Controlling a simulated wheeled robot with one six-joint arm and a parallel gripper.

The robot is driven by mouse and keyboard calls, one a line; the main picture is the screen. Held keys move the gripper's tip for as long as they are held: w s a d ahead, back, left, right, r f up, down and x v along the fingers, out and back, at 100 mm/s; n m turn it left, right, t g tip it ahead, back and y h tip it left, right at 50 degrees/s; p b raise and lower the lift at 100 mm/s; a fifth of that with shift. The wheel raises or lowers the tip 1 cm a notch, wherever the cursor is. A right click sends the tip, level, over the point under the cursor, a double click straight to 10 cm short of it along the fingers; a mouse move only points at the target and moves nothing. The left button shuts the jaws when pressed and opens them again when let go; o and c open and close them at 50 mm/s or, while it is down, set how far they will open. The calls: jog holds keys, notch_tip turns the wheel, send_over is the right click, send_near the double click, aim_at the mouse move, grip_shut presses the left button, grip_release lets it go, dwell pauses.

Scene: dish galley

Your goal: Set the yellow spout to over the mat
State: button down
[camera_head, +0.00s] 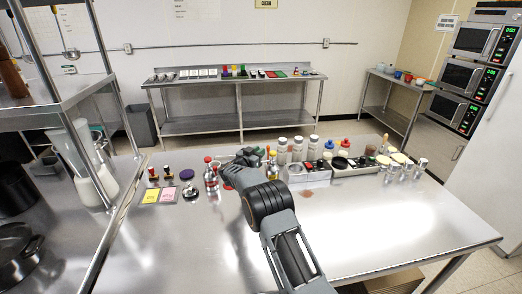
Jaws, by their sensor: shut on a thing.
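My gripper (254,156) is at the far side of the near steel table, among small items. My arm reaches up to it from the bottom middle and hides much of it. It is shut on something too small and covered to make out. I cannot pick out a yellow spout for certain; the gripper or wrist may hide it. I cannot tell for certain which surface is the mat. A red patch (227,184) shows just left of my wrist, partly covered.
A red-topped bottle (210,178) stands close left of my gripper. Yellow (151,196) and pink (169,196) cards lie further left. Several shakers (282,150) and a grey caddy (308,178) stand to the right. The table's right front is clear. A steel shelf (75,100) rises at left.

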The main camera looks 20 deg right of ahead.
jog(key=shift+r, duration=0.1)
dwell(0.4)
jog(key=c, duration=1.1)
grip_release()
jog(key=shift+a, duration=0.1)
jog(key=b+v, duration=0.2)
jog(key=v, duration=1.1)
jog(key=shift+s+a, duration=0.15)
jog(key=shift+a, duration=0.1)
